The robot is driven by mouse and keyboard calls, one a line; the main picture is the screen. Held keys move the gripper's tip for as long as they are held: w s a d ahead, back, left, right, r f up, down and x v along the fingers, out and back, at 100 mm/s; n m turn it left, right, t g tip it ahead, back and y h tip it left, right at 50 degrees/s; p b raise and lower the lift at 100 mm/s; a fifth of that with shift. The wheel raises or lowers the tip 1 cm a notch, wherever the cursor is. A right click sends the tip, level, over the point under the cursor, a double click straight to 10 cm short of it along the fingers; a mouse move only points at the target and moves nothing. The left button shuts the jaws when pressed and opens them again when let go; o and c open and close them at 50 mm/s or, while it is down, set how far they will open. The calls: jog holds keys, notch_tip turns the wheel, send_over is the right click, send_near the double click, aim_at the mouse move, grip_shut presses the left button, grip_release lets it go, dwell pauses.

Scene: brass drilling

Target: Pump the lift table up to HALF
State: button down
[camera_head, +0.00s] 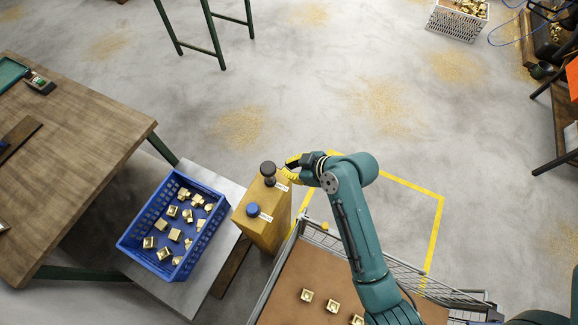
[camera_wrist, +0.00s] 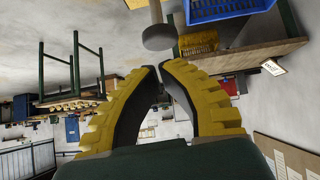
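The lift table shows in the head view as a grey plate (camera_head: 185,296) beside an ochre column (camera_head: 265,233). The column carries a black knob (camera_head: 268,169) and a blue knob (camera_head: 252,209), each with a small label too small to read. My gripper (camera_head: 290,164) is just right of the black knob, apparently not gripping it. In the wrist view my yellow fingers (camera_wrist: 160,68) nearly meet at the tips with nothing between them. A grey round knob (camera_wrist: 160,37) on a stem is just beyond the tips. No HALF mark is legible.
A blue crate (camera_head: 130,247) of brass parts sits on the plate. A wooden bench (camera_head: 85,140) stands at left. A wire-sided cart (camera_head: 290,285) with brass parts is at front, inside yellow floor lines. Open floor (camera_head: 330,60) lies behind.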

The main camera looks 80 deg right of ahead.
jog(key=c, duration=1.8)
grip_release()
jog(key=shift+y, duration=0.4)
jog(key=r+b, duration=0.2)
jog(key=d+r+b, duration=0.1)
jog(key=b, duration=0.1)
jog(key=r+b, duration=0.2)
jog(key=shift+s+d+r, duration=0.3)
jog(key=shift+s+r, duration=0.05)
grip_shut()
jog(key=shift+r, duration=0.35)
send_over(271, 166)
notch_tip(271, 166, down, 7)
jog(key=shift+d+f, duration=0.1)
jog(key=shift+f, duration=0.1)
notch_tip(271, 166, down, 3)
jog(key=shift+r+b, duration=0.15)
jog(key=shift+b, duration=0.15)
jog(key=shift+f, duration=0.4)
